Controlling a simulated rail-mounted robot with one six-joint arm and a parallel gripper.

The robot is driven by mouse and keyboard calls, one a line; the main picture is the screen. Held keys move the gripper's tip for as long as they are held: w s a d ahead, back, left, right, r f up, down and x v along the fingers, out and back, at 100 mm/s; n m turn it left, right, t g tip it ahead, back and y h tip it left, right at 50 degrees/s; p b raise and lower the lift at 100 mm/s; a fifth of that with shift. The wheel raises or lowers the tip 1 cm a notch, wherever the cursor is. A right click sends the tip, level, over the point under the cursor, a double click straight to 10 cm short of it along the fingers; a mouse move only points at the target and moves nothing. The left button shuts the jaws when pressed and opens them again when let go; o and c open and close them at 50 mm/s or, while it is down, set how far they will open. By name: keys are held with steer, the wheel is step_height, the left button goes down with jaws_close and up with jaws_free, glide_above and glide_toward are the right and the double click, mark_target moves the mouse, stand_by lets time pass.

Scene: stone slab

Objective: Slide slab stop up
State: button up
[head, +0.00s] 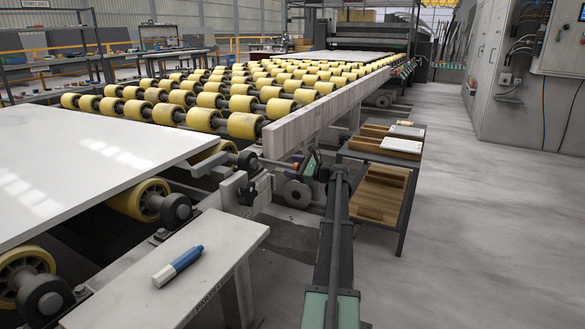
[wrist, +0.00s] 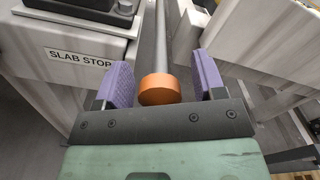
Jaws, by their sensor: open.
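In the wrist view, the slab stop shows as a grey rod (wrist: 161,35) ending in an orange knob (wrist: 160,90), beside a plate labelled SLAB STOP (wrist: 80,57). My gripper (wrist: 162,77) is open, with one purple pad to the left of the knob and the other to its right. Gaps show between the knob and both pads. In the head view my gripper (head: 308,167) is small, beside the conveyor's near right corner, and the knob cannot be made out clearly there.
A white slab (head: 85,160) lies on rollers at the left. Yellow rollers (head: 242,125) run away behind it. A blue and white marker (head: 178,266) lies on a pale bench (head: 215,245) in front. A dark cart (head: 380,190) stands right of my arm. The floor at right is clear.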

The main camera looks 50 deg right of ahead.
steer(key=shift+w, duration=0.2)
jaws_close()
step_height(320, 180, up, 6)
steer(key=p, duration=0.6)
steer(key=shift+r, duration=0.15)
steer(key=shift+f, duration=0.25)
jaws_free()
steer(key=shift+r, duration=0.1)
steer(key=s+d, duration=0.2)
steer(key=s, duration=0.8)
steer(key=shift+s, duration=0.3)
